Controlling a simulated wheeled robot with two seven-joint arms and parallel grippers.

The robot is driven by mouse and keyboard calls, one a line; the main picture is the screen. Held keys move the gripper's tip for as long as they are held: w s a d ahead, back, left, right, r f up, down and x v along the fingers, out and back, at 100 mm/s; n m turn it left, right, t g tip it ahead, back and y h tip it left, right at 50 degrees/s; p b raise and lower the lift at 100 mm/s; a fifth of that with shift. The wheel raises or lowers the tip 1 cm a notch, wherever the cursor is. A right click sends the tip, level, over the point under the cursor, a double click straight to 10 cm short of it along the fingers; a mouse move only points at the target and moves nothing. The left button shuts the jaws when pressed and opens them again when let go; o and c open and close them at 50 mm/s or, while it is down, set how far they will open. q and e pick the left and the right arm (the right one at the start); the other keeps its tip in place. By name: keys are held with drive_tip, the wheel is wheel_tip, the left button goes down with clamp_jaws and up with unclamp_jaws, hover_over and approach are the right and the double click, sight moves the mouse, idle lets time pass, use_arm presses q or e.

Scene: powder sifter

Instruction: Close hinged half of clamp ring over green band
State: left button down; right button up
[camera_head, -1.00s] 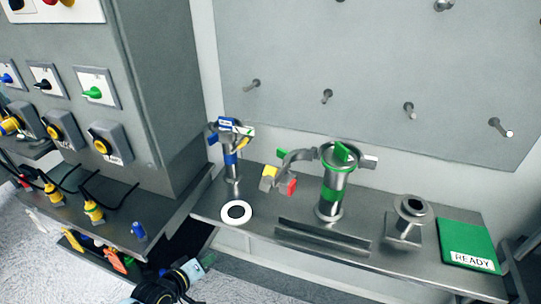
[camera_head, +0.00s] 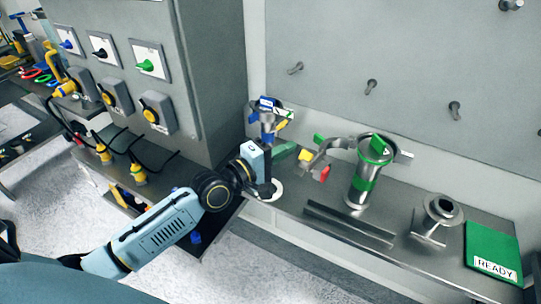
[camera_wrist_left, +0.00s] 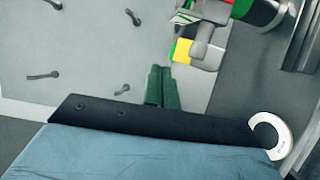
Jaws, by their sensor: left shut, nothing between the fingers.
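A steel cylinder (camera_head: 358,194) with a green band (camera_head: 363,183) stands upright on the metal shelf. The clamp ring (camera_head: 374,152) is around its top, and its hinged half (camera_head: 333,145) swings open to the left, with a yellow and red handle piece (camera_head: 322,171) at its end. In the left wrist view the hinged half (camera_wrist_left: 205,42) and its yellow part (camera_wrist_left: 182,50) show close beyond the fingers. My left gripper (camera_head: 292,149) is left of the hinged half, apart from it. Its green fingers (camera_wrist_left: 160,72) are shut and empty. My right gripper is out of view.
A blue-banded post (camera_head: 268,118) stands behind my left gripper. A metal channel (camera_head: 345,225), a flanged fitting (camera_head: 437,215) and a green READY pad (camera_head: 493,252) are to the right.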

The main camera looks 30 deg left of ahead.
sight(308, 163)
use_arm(q)
drive_tip(key=d, duration=0.1)
drive_tip(key=w+d+p, duration=0.1)
drive_tip(key=w+d, duration=0.1)
drive_tip(key=d, duration=0.1)
drive_tip(key=shift+r+p, duration=0.1)
drive_tip(key=shift+p, duration=0.2)
drive_tip(key=shift+s+d, duration=0.2)
drive_tip(key=shift+d, duration=0.3)
drive_tip(key=shift+d, duration=0.15)
